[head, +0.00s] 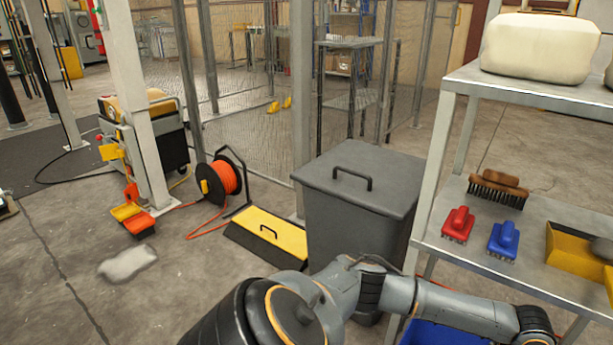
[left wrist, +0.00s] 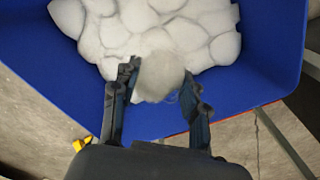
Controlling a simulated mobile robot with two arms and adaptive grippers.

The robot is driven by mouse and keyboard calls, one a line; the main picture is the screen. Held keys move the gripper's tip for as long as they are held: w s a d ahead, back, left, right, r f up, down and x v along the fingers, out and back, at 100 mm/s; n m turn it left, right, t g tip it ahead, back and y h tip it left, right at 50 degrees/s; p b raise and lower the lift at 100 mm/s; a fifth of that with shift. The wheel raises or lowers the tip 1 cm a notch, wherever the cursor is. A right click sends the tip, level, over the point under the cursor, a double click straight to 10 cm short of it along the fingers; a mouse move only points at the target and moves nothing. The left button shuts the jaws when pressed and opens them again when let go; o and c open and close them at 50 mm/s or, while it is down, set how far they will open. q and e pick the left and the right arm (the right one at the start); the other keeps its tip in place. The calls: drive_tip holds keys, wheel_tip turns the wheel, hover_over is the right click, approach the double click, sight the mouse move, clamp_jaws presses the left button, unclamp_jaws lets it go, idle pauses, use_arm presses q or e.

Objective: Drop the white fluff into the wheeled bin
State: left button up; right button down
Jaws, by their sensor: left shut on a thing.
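My left gripper (left wrist: 159,80) shows in the left wrist view, shut on a small tuft of white fluff (left wrist: 158,82) between its two fingertips. Behind the tuft is a blue container (left wrist: 270,65) with a heap of white fluff (left wrist: 150,30) in it. I cannot tell whether the held tuft touches the heap. In the head view a corner of blue container (head: 440,334) shows at the bottom, below my arm. A dark grey bin (head: 350,215) with its lid closed stands in the middle; my arm hides its lower part. Wheels are not clearly visible. My right gripper is out of view.
A metal shelf (head: 545,215) at the right carries brushes and a large cream bundle (head: 540,45). A yellow-black ramp (head: 267,236), an orange cable reel (head: 222,178) and a pale patch (head: 127,262) are on the floor. Floor at the left is partly free.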

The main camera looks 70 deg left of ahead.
use_arm(q)
drive_tip(key=o, duration=0.8)
wheel_tip(320, 180, up, 12)
idle(0.6)
